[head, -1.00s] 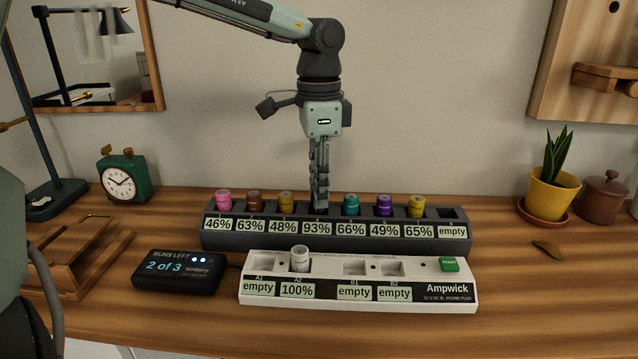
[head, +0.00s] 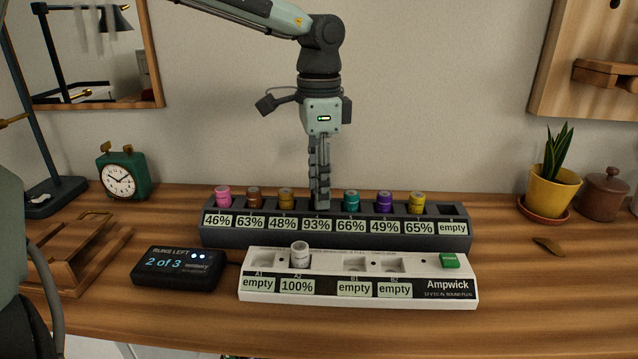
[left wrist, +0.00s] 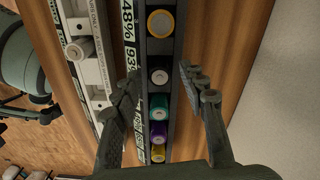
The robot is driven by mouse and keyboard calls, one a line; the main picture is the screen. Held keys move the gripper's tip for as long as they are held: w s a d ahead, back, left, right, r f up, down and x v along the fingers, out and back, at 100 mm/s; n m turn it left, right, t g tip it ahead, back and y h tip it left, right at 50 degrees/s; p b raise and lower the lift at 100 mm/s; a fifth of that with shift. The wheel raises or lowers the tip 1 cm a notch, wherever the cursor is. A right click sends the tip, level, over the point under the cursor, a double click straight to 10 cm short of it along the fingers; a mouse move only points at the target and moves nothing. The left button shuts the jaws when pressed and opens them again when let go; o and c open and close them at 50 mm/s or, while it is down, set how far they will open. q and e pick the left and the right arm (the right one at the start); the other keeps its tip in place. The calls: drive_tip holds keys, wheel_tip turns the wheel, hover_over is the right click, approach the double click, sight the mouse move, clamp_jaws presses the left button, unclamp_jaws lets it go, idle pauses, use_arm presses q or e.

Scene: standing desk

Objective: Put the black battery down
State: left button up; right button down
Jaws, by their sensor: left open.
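The black battery (left wrist: 158,76) stands in the 93% slot of the dark battery rack (head: 456,229), seen end-on in the left wrist view. My left gripper (head: 320,207) points straight down over that slot. In the left wrist view its fingers (left wrist: 163,92) are spread on either side of the rack row, open, with the battery between them and apart from both. In the head view the fingers hide the battery. My right gripper is not in view.
Pink, brown, gold, teal, purple and yellow batteries fill the other rack slots; the far right slot is labelled empty. A black display (head: 178,268) reads 2 of 3.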

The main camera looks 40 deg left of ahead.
use_arm(q)
drive_tip(key=shift+r, duration=0.4)
wheel_tip(320, 180, up, 12)
drive_tip(key=shift+f, duration=0.25)
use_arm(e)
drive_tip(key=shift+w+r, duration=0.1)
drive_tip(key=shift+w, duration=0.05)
